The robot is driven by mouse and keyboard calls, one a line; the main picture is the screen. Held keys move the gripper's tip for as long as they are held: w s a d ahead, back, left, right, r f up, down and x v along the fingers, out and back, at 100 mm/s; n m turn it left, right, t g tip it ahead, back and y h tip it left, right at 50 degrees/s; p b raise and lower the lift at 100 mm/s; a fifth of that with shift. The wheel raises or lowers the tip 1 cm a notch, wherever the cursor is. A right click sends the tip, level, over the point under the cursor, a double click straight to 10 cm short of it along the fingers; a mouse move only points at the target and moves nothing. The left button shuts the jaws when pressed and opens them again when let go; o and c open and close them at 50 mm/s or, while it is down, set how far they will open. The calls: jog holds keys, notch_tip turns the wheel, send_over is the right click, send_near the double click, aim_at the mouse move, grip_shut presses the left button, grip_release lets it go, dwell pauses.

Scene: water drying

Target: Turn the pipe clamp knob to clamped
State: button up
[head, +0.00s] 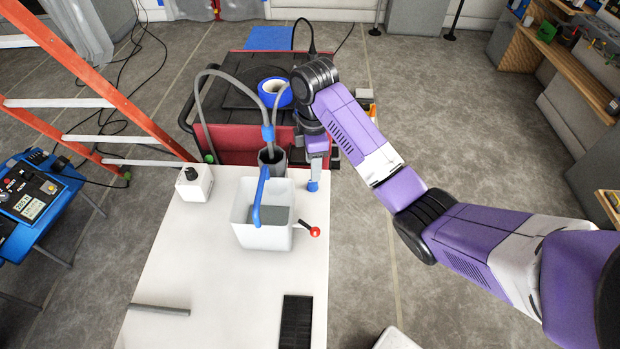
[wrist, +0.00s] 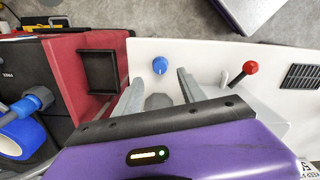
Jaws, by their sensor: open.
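A small round blue knob (wrist: 160,65) shows in the wrist view near the white table's edge, just beyond the gap between my fingertips. In the head view a small blue part (head: 312,186) sits at the table's far right edge, right below my gripper (head: 315,174). My gripper (wrist: 160,78) is open and empty, its two fingers pointing towards the knob. I cannot tell whether they touch it, nor read which way the knob is turned. A grey hose (head: 202,112) with a blue fitting (head: 268,133) runs into a dark grey cylinder (head: 272,158).
The white table (head: 190,262) bears a white tub (head: 263,238) with a blue spout, a red-ball lever (head: 314,232) and a white box with a black knob (head: 194,183). A red cart (head: 226,146) carries blue tape (head: 275,91). An orange ladder stands left.

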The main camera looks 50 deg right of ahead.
aim_at(313, 185)
notch_tip(313, 185, down, 5)
jog(key=b, duration=0.3)
jog(key=shift+r, duration=0.15)
jog(key=shift+f, duration=1)
jog(key=shift+c, duration=0.2)
grip_shut()
